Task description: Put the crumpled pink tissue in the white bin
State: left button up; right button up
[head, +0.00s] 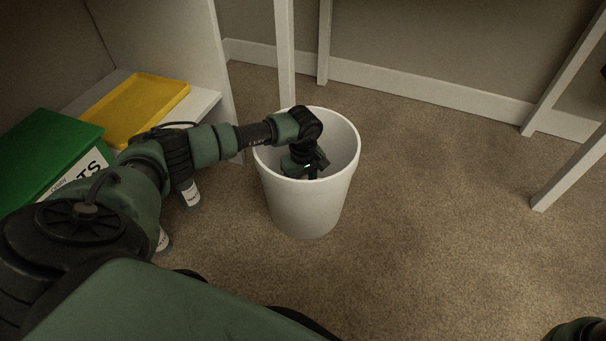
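The white bin (306,207) stands upright on the carpet near the middle of the head view. My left arm reaches in from the left over the bin's rim. My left gripper (313,174) points down inside the bin's opening. Its fingertips are dark and partly hidden by the near rim, so I cannot tell whether it is open or shut. The crumpled pink tissue is not visible; the bin's floor is hidden from this angle. My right gripper is not in view.
A green box (45,150) with a white label and a yellow tray (137,108) are on the left, by a white shelf (205,106). White-labelled bottles (190,194) stand below my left arm. White furniture legs (568,165) rise at the right. The carpet right of the bin is clear.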

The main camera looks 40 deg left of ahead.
pick_arm(q)
jog(key=shift+f, duration=0.5)
jog(key=o, duration=1.4)
jog(key=shift+r, duration=0.1)
